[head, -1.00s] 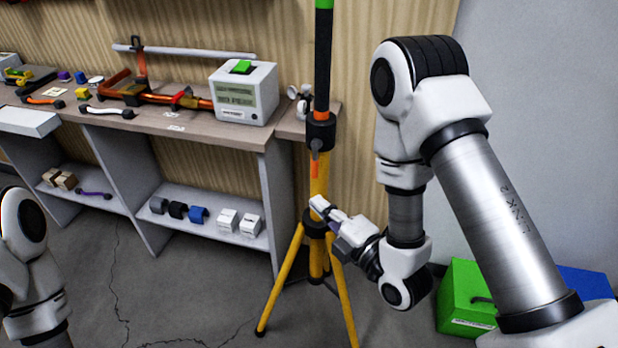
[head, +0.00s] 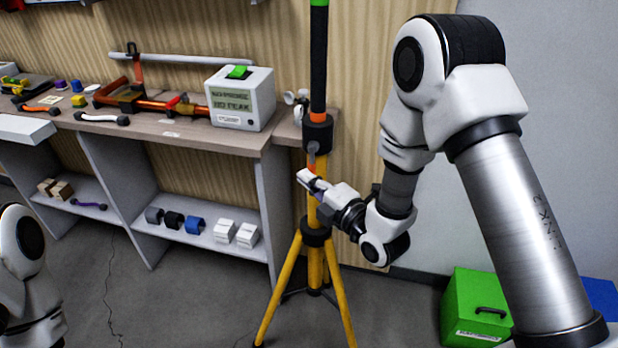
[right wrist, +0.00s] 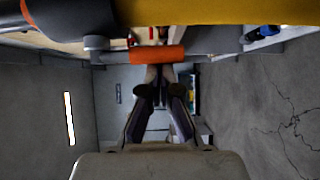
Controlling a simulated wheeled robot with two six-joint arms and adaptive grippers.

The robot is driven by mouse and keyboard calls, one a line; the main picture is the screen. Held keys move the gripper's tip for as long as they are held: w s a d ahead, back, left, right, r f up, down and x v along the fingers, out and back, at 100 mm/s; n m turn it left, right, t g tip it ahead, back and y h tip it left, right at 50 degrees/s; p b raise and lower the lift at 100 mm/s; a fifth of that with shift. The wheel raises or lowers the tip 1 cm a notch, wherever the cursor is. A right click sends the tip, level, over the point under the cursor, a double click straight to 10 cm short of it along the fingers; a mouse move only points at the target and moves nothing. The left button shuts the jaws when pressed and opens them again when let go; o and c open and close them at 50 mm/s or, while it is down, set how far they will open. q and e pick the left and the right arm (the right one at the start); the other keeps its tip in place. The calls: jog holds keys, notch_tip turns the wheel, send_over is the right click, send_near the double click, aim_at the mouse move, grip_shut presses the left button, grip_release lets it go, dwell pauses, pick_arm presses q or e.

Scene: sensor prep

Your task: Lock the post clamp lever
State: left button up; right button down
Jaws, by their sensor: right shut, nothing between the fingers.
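The post clamp is a black collar (head: 318,132) on the upright yellow and black tripod post (head: 319,65). Its lever (head: 312,168) has a grey pivot and an orange handle and hangs down along the post's front. In the right wrist view the orange handle (right wrist: 157,54) lies crosswise just beyond my fingertips, with the yellow post (right wrist: 205,10) along the top edge. My right gripper (head: 303,176) is at the handle's lower part in the head view, fingers shut and empty. I cannot tell whether it touches the handle. My left gripper is out of view.
A workbench (head: 215,137) with a meter box (head: 240,98) and tools stands left of the post. Tripod legs (head: 280,288) spread below my right gripper. A green case (head: 476,305) sits on the floor at right. Open floor lies in front of the bench.

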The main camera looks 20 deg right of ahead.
jog(key=shift+a, duration=0.15)
jog(key=shift+s+d+r+n+g+p, duration=0.15)
jog(key=shift+d+n+g+p, duration=0.25)
jog(key=shift+p, duration=0.35)
jog(key=s+d+r+n+g+h+p, duration=0.3)
jog(key=g+h+p, duration=0.3)
jog(key=p, duration=0.6)
jog(key=shift+d+r+n+g+p, duration=0.4)
jog(key=shift+d+r+n+g, duration=0.15)
jog(key=shift+n, duration=0.25)
jog(key=shift+w+f, duration=0.1)
jog(key=shift+w+a, duration=0.45)
jog(key=shift+a, duration=0.25)
